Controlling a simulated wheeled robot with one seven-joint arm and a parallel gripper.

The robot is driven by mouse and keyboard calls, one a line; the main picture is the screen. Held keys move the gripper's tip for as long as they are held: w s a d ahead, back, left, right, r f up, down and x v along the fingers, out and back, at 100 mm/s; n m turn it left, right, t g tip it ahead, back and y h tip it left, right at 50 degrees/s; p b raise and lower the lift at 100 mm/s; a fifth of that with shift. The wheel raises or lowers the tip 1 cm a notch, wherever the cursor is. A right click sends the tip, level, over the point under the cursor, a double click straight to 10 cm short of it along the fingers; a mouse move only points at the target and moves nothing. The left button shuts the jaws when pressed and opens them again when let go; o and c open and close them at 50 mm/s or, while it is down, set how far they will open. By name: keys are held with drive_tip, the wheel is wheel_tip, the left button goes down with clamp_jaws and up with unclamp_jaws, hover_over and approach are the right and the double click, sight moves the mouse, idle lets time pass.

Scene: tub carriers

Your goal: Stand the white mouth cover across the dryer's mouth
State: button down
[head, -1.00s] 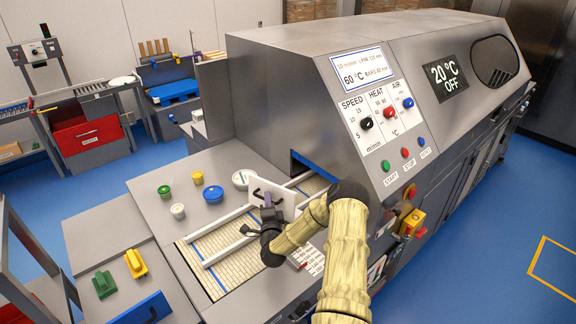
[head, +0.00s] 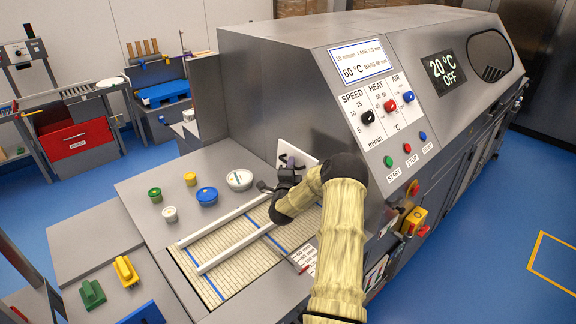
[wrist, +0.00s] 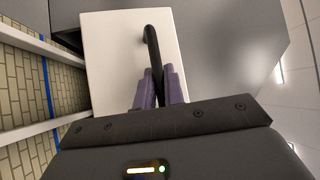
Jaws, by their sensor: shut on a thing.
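The white mouth cover (head: 290,155) is a flat white plate with a dark handle, held upright against the dryer's front end in the head view. It also shows in the wrist view (wrist: 105,60), its dark handle (wrist: 152,45) between the purple fingertips. My gripper (head: 286,176) is shut on that handle; the fingers also show in the wrist view (wrist: 158,88). The dryer (head: 265,95) is a large grey machine. Its mouth is hidden behind the cover and my arm. I cannot tell whether the cover touches the dryer.
A belt (head: 215,255) with pale slats and two white rails (head: 235,247) runs toward the dryer. Several small tubs, including a blue-lidded one (head: 207,195), stand on the grey deck left of it. Green (head: 92,292) and yellow (head: 126,270) blocks lie at lower left.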

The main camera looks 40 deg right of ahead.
wheel_tip(320, 180, down, 8)
drive_tip(key=b, duration=0.3)
drive_tip(key=shift+w+a, duration=0.25)
drive_tip(key=shift+a, duration=0.1)
idle(0.3)
drive_tip(key=shift+a+f+b, duration=0.1)
drive_tip(key=shift+f+b, duration=0.1)
drive_tip(key=shift+b, duration=0.1)
drive_tip(key=shift+w+f+b, duration=0.15)
drive_tip(key=shift+f+b, duration=0.35)
drive_tip(key=shift+s+a+f+b, duration=0.1)
drive_tip(key=shift+s+f+b, duration=0.1)
drive_tip(key=shift+f+b, duration=0.3)
idle(0.4)
drive_tip(key=c, duration=1.9)
unclamp_jaws()
drive_tip(key=shift+f, duration=0.1)
drive_tip(key=o, duration=0.5)
drive_tip(key=shift+w+d, duration=0.1)
drive_tip(key=shift+d, duration=0.2)
drive_tip(key=shift+a, duration=0.2)
